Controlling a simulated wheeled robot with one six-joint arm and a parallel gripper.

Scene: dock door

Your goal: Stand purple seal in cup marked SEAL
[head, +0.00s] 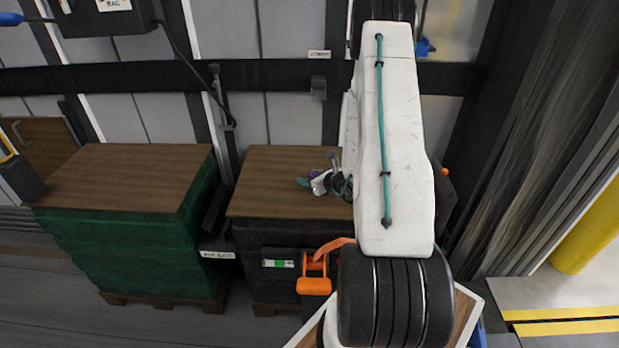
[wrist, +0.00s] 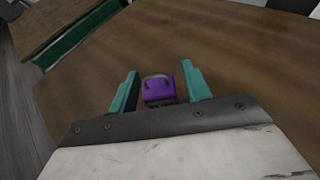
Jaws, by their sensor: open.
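The purple seal (wrist: 158,89) stands on a brown wooden top, between and slightly beyond the two teal fingers of my gripper (wrist: 159,92) in the wrist view. The fingers are apart, one on each side of it, and I cannot tell whether either touches it. In the head view my gripper (head: 310,183) is low over the middle wooden top, and only a small bit of purple shows by its fingers. I cannot make out a cup marked SEAL in either view.
The middle stack's wooden top (head: 275,175) is otherwise bare where visible. A green-wrapped stack (head: 130,235) with a wooden top stands to its left, across a gap. An orange part (head: 314,284) hangs in front. A yellow post (head: 588,232) stands at the right. My arm hides much of the centre right.

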